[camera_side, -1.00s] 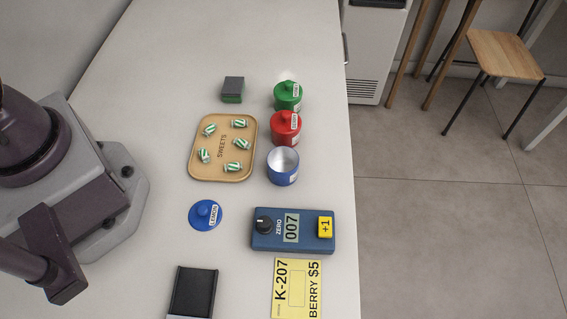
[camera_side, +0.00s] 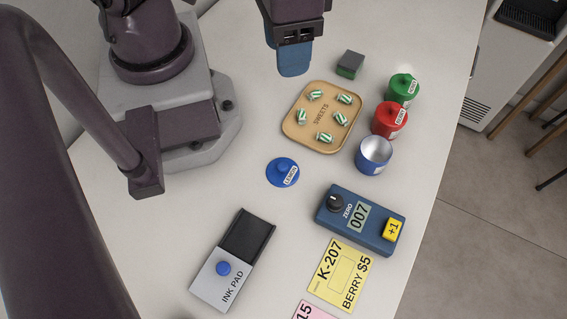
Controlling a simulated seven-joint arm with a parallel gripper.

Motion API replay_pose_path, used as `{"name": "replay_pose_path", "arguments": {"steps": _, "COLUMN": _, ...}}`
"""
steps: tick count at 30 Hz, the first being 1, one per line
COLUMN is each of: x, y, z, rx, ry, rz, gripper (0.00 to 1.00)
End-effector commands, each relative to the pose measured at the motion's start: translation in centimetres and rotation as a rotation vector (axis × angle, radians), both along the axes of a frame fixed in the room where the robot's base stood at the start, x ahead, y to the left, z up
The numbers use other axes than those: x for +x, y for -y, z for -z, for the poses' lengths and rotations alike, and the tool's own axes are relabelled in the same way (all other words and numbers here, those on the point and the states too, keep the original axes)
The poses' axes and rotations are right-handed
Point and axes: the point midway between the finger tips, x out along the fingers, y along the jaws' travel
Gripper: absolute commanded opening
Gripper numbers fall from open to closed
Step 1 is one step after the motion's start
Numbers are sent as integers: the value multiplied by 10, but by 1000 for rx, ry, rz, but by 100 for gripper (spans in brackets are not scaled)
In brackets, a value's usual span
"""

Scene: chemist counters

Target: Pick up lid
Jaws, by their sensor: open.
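A round blue lid (camera_side: 281,172) with a knob and a white label lies flat on the counter, left of the middle. An open blue jar (camera_side: 373,157) with a silvery inside stands to its right, without a lid. My gripper (camera_side: 293,72) is at the top of the picture, above the counter and behind the sweets tray. It is open and apart from the lid. Its fingers overlap from this side, so the gap between them is hidden.
A tan tray (camera_side: 289,132) of striped sweets lies between gripper and lid. A red jar (camera_side: 389,120), a green jar (camera_side: 403,90) and a dark green block (camera_side: 349,65) stand behind. A blue counter device (camera_side: 330,225), ink pad (camera_side: 222,285) and yellow card (camera_side: 341,275) are in front.

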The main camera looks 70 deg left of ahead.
Motion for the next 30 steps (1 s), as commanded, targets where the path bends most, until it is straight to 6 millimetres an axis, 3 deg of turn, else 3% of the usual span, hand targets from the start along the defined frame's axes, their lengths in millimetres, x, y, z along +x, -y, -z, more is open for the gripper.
{"name": "replay_pose_path", "arguments": {"steps": 1, "x": -10, "y": 11, "z": 19, "rx": 38, "ry": -48, "rz": -87, "gripper": 48}}
{"name": "replay_pose_path", "arguments": {"steps": 3, "x": -19, "y": 21, "z": 39, "rx": 79, "ry": -81, "rz": -252, "gripper": 48}}
{"name": "replay_pose_path", "arguments": {"steps": 9, "x": -32, "y": 32, "z": 80, "rx": 163, "ry": -79, "rz": -791, "gripper": 48}}
{"name": "replay_pose_path", "arguments": {"steps": 16, "x": -20, "y": 37, "z": 90, "rx": 101, "ry": -55, "rz": -1377, "gripper": 48}}
{"name": "replay_pose_path", "arguments": {"steps": 23, "x": -16, "y": 40, "z": 93, "rx": 71, "ry": -59, "rz": -1582, "gripper": 48}}
{"name": "replay_pose_path", "arguments": {"steps": 30, "x": -17, "y": 39, "z": 121, "rx": 74, "ry": -61, "rz": -1587, "gripper": 48}}
